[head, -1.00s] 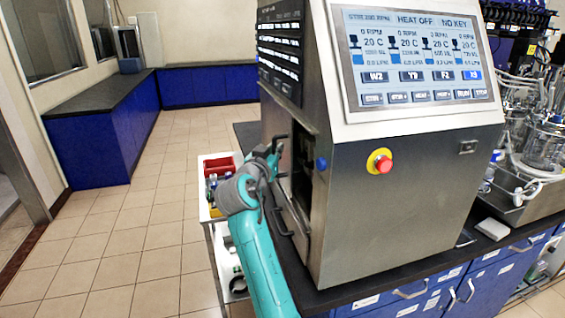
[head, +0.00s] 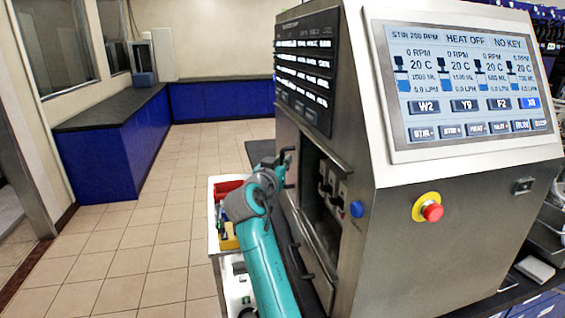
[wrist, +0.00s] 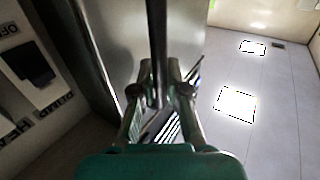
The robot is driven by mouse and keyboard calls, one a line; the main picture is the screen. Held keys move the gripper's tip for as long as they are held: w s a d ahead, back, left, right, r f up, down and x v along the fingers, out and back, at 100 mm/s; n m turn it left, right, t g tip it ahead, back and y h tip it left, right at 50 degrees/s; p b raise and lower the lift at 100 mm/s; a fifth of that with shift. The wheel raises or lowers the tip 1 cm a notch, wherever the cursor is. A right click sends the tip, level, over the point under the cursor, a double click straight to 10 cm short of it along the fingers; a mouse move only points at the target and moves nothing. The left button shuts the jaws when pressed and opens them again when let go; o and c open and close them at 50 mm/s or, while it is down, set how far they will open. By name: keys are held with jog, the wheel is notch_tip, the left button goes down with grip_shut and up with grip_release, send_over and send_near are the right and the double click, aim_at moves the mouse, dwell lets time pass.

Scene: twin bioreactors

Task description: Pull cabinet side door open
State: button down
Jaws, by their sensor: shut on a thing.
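The steel cabinet (head: 450,215) stands on a dark bench, with an opening in its left side. Switches (head: 330,185) show inside that opening. In the wrist view, the side door (wrist: 112,45) is a steel panel standing partly open, with labelled switches (wrist: 28,68) inside the cabinet to its left. My gripper (wrist: 157,95) is shut on the door's dark bar handle (wrist: 157,40). In the head view my gripper (head: 281,166) is at the far edge of the opening, partly hidden by my teal arm, and the door shows only nearly edge-on.
A second dark handle (head: 300,262) sits lower on the cabinet side, close to my arm. A white cart (head: 228,262) with a red bin (head: 229,187) stands left of my arm. The tiled floor (head: 150,225) further left is clear.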

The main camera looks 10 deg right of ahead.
jog(key=c, duration=1.4)
grip_release()
jog(key=shift+c, duration=0.2)
jog(key=v, duration=1.2)
